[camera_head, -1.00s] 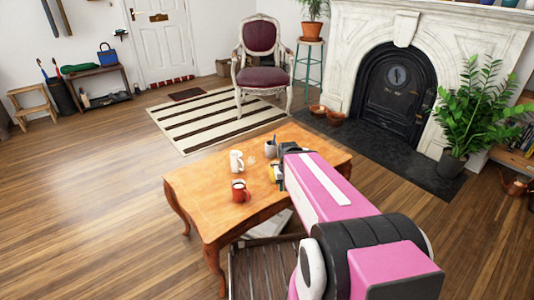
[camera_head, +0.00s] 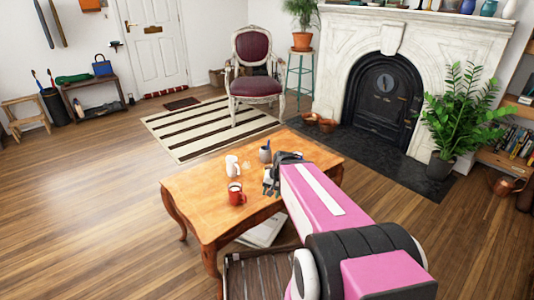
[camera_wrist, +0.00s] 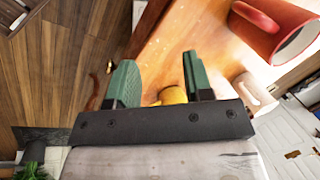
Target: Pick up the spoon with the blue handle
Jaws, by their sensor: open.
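A thin blue handle (camera_head: 268,143) sticks up out of a grey cup (camera_head: 265,154) on the wooden table; the rest of that utensil is hidden in the cup. My gripper (camera_head: 270,183) is over the table's right part, nearer me than the grey cup and right of the mugs. In the wrist view its two green fingers (camera_wrist: 160,75) stand apart with nothing held. A yellow object (camera_wrist: 172,95) shows behind the fingers, partly hidden by the gripper body. I cannot make out the blue handle in the wrist view.
A white mug (camera_head: 232,166) and a red mug (camera_head: 236,194) stand on the table (camera_head: 195,200), left of my gripper. The red mug (camera_wrist: 272,25) looms close in the wrist view. A chair (camera_head: 256,70) stands beyond the table. Floor to the left is clear.

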